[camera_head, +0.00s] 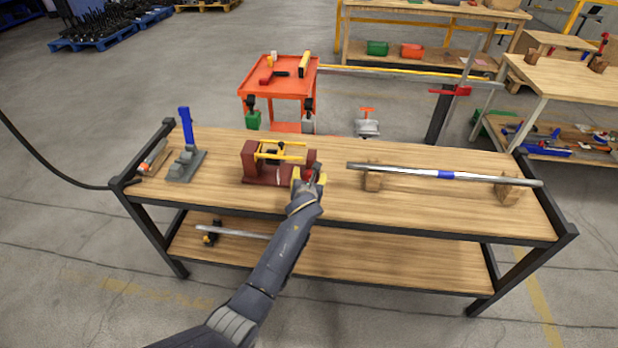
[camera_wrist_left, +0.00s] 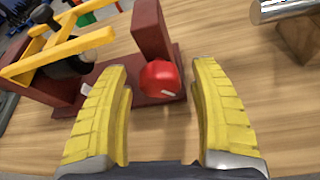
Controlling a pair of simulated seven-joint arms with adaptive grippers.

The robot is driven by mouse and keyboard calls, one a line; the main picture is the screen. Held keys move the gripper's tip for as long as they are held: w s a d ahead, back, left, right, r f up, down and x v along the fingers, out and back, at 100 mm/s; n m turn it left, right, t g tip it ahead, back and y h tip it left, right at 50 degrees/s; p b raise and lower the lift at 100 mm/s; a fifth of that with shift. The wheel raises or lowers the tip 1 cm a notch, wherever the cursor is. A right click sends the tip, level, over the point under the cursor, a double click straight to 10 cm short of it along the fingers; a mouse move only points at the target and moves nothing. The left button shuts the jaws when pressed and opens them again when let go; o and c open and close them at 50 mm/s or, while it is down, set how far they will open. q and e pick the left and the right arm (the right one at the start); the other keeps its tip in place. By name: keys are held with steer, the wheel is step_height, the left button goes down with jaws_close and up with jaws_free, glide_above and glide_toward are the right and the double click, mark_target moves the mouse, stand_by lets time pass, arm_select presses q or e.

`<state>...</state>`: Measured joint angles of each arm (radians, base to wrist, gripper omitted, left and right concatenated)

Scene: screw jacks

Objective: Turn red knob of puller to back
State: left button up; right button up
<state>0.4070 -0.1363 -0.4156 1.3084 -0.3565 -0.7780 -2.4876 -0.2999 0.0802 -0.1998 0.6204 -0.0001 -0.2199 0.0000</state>
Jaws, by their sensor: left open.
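The puller (camera_head: 272,162) stands on the wooden bench, a dark red frame with yellow bars across it. In the left wrist view its red frame (camera_wrist_left: 152,30) and yellow bars (camera_wrist_left: 62,52) are at the upper left. The red knob (camera_wrist_left: 161,79) sits at the frame's near right end, between the finger pads but beyond their tips. My left gripper (camera_head: 309,177) is at the right end of the puller, largely covering the knob in the head view. Its yellow fingers (camera_wrist_left: 158,80) are open, one on each side of the knob, with visible gaps. My right gripper is not in view.
On the bench (camera_head: 420,213), a metal pipe (camera_head: 445,175) rests on two wooden blocks at the right. A grey and blue tool (camera_head: 186,150) stands at the left. An orange cart (camera_head: 279,78) is behind the bench. The bench front right is clear.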

arm_select(q)
steer(key=c, duration=1.3)
steer(key=shift+o, duration=0.2)
steer(key=shift+a+n+h, duration=0.1)
steer(key=shift+n+h, duration=0.7)
steer(key=shift+n, duration=0.4)
steer(key=shift+n+h, duration=0.7)
steer(key=shift+n, duration=0.3)
steer(key=shift+c, duration=0.2)
steer(key=o, duration=1.3)
